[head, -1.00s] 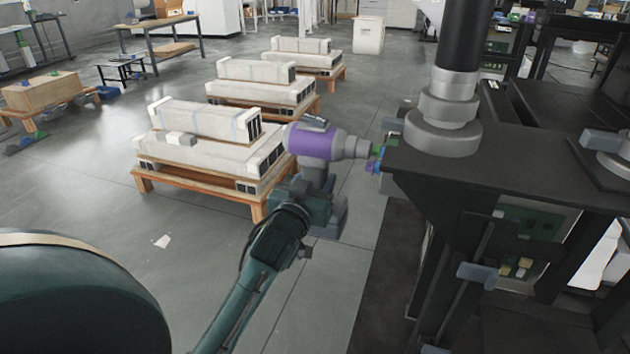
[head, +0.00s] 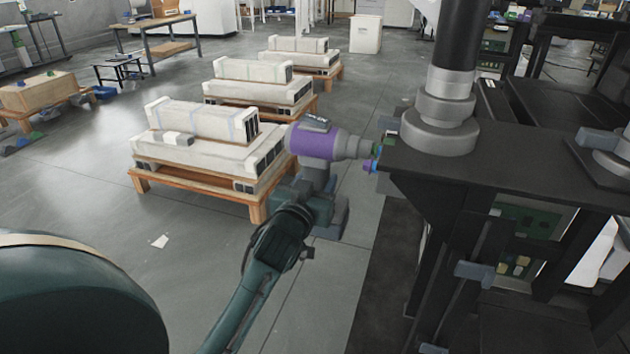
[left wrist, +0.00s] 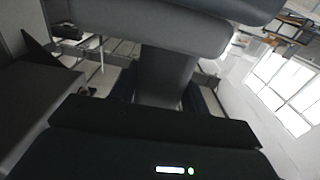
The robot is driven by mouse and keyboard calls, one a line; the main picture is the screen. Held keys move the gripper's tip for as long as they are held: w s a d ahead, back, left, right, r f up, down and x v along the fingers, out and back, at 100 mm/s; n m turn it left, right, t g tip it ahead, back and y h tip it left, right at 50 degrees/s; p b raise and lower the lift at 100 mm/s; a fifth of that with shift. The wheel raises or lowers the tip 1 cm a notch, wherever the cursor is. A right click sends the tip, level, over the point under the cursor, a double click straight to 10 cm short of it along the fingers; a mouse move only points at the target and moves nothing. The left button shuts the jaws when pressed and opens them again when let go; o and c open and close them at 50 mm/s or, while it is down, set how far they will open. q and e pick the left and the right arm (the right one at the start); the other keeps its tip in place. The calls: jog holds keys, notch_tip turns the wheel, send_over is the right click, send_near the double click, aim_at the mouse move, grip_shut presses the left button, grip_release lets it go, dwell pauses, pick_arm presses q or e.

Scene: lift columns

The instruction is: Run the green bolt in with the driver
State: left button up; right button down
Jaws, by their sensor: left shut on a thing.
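The driver (head: 314,144) has a purple body and a grey nose pointing right. My left gripper (head: 316,200) is shut on its grey handle and holds it level in the air. The handle (left wrist: 165,75) also shows upright in the left wrist view, between the dark fingers. The nose is at the edge of the dark lift-column frame (head: 480,172), right up against the green bolt (head: 379,147). Only a sliver of that bolt shows, and I cannot tell whether the nose is seated on it. A blue bolt (head: 376,165) and a purple bolt (head: 367,163) sit just below. My right gripper is out of view.
A black column with a grey stepped collar (head: 440,130) stands on the frame just right of the bolts. Pallets with long white packages (head: 195,155) stand on the floor behind the driver.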

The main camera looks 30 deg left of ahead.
pick_arm(q)
jog(key=shift+d+r, duration=0.2)
jog(key=shift+d, duration=0.1)
dwell(0.4)
jog(key=shift+d+p, duration=0.1)
jog(key=shift+p, duration=0.35)
dwell(0.5)
jog(key=shift+w+d+p, duration=0.2)
jog(key=shift+d+p, duration=0.45)
jog(key=shift+p, duration=0.3)
dwell(1.9)
dwell(0.3)
